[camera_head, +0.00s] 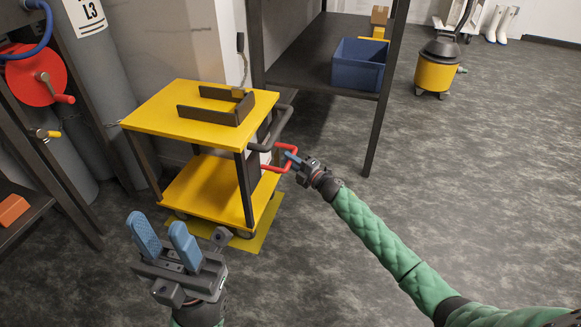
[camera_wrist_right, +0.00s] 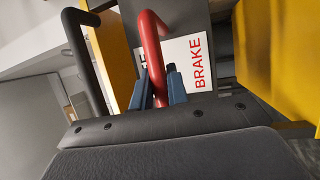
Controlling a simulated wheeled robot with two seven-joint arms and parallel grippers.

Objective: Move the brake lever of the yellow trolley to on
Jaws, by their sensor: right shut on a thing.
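The yellow trolley (camera_head: 150,118) stands left of centre in the head view, with a top shelf and a lower shelf. Its red brake lever (camera_head: 275,167) is a bent bar at the trolley's right end, below the black push handle (camera_head: 284,125). My right gripper (camera_head: 290,158) is shut on the red lever. In the right wrist view the red lever (camera_wrist_right: 152,45) passes between the blue fingers (camera_wrist_right: 158,85), in front of a white label (camera_wrist_right: 190,65) reading BRAKE; part of the label is hidden. My left gripper (camera_head: 162,240) is open and empty, in front of the trolley.
A dark shelf rack with a blue bin (camera_head: 358,64) stands behind the trolley to the right. A yellow and black vacuum (camera_head: 437,68) is at the back right. A red wheel (camera_head: 35,75) and pipes are at the left. The floor at right is clear.

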